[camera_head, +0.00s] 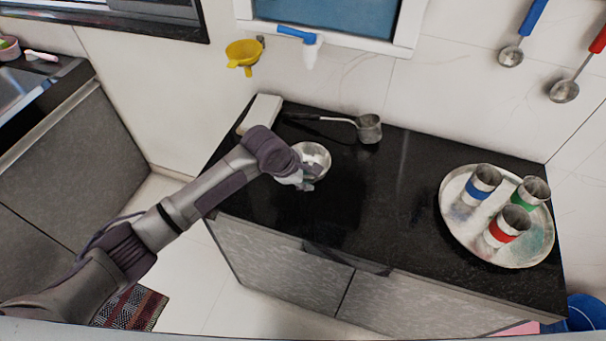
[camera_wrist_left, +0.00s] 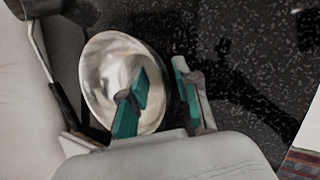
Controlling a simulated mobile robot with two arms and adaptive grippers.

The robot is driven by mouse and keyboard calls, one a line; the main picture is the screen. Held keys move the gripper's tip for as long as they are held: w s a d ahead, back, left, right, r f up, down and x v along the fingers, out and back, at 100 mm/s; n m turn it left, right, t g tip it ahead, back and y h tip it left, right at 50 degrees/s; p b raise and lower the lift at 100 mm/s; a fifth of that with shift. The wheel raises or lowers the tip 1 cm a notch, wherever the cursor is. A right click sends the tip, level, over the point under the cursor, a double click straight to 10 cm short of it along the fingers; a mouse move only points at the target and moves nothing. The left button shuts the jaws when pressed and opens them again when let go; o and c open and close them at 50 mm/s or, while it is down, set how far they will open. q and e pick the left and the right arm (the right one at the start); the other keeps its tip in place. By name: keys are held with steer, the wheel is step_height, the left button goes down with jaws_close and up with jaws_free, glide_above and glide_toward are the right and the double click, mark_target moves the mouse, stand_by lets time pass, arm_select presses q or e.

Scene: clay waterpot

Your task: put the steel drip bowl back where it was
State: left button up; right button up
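The steel drip bowl (camera_head: 315,154) is on the black counter towards its left end, its hollow facing up. It fills the middle left of the left wrist view (camera_wrist_left: 104,72). My left gripper (camera_head: 305,178) is at the bowl's near side. In the left wrist view its two teal-padded fingers (camera_wrist_left: 161,80) are apart, with a visible gap. One finger overlaps the bowl's hollow and the other is outside the rim. I cannot tell whether either touches the bowl. My right gripper is not in view.
A dipper (camera_head: 368,129) with a dark handle lies behind the bowl. A white block (camera_head: 262,112) stands at the counter's back left. A round steel tray (camera_head: 452,207) at right holds three cups with blue, green and red bands. The counter's middle is clear.

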arm_select(q)
steer(key=v, duration=1.2)
steer(key=shift+s+f, duration=0.1)
